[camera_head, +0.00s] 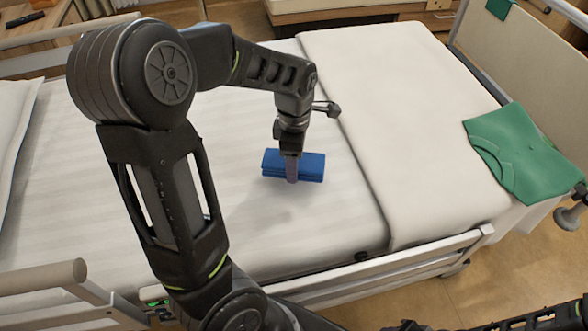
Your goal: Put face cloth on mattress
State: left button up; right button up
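The face cloth (313,168) is a folded blue cloth over the middle of the white mattress (240,225). My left gripper (292,170) points down on the cloth, with a finger in front of its near side, and looks shut on it. The far finger is hidden. A soft shadow lies on the sheet just below the cloth; whether the cloth touches the mattress is hard to tell. Dark parts of my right arm show at the bottom right edge, but its gripper is not seen.
A cream blanket (410,120) covers the right part of the bed. A green garment (520,155) lies at the bed's right end. A pillow (12,125) is at the left. A bed rail (400,262) runs along the near side. Bare sheet surrounds the cloth.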

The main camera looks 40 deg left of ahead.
pick_arm(q)
jog(key=shift+f+b, duration=0.35)
jog(key=shift+f, duration=1.55)
jog(key=o, duration=1.3)
jog(key=shift+f, duration=0.1)
jog(key=shift+o, duration=0.2)
notch_tip(320, 180, up, 12)
jog(key=shift+r+p, duration=0.15)
jog(key=shift+p, duration=0.8)
